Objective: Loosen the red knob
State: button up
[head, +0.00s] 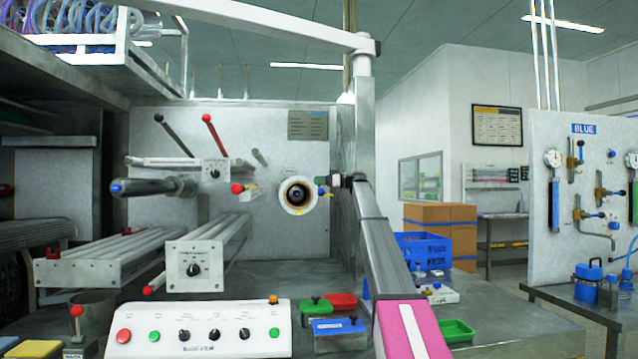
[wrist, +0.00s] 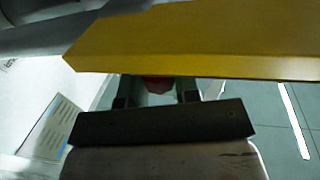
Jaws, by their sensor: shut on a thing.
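In the wrist view a small part of a red knob (wrist: 157,86) shows between the two dark fingers of my gripper (wrist: 156,98). My gripper is shut on it; a broad yellow bar (wrist: 200,42) close to the camera hides most of the knob. In the head view my grey arm rises from the lower right, and my gripper (head: 329,182) is at its upper end, just right of the white round drum hub (head: 298,196). I cannot make out the held knob there. The hub has a dark centre. A blue knob (head: 323,192) with yellow is beside it.
Another red knob (head: 237,188) sits left of the hub. Two levers (head: 207,118) rise above it. A rod with a blue tip (head: 150,187) juts left. A control panel (head: 195,329) and small trays (head: 339,326) stand in front. A grey post is close to my arm.

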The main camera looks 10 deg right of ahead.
jog(key=shift+n+g, duration=1.9)
jog(key=shift+g, duration=1.1)
jog(key=o, duration=0.9)
notch_tip(320, 180, up, 4)
jog(key=shift+r, duration=0.25)
jog(key=s+a+r, duration=0.6)
jog(key=a, duration=0.4)
jog(key=shift+r, duration=0.25)
